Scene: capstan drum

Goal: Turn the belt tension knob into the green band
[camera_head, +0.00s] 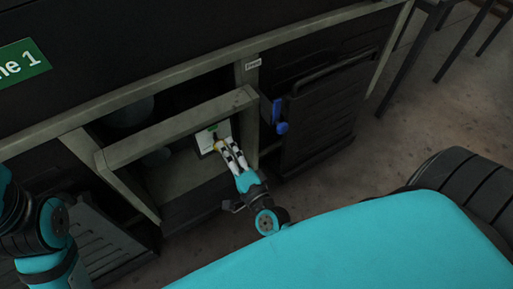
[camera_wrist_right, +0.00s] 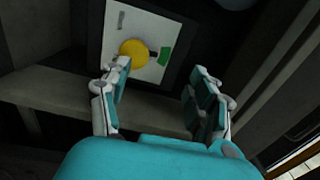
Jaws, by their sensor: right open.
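The belt tension knob (camera_wrist_right: 133,53) is a round yellow knob on a white panel (camera_wrist_right: 118,22) in the right wrist view. A dark pointer reaches from the knob toward the green band (camera_wrist_right: 165,57) just right of it. The white panel also shows in the head view (camera_head: 205,141), inside the machine's opening, with the green band (camera_head: 212,128) near its top. My right gripper (camera_wrist_right: 160,78) is open and empty. Its fingers are in front of the panel, and the knob lies beyond the left finger, apart from it as far as I can tell. My left gripper is out of view.
A grey frame bar (camera_head: 180,128) crosses in front of the opening, and a beam (camera_wrist_right: 50,92) shows below the panel in the wrist view. A dark door (camera_head: 322,112) with a blue latch (camera_head: 281,127) stands right of the opening. Rounded drums sit inside.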

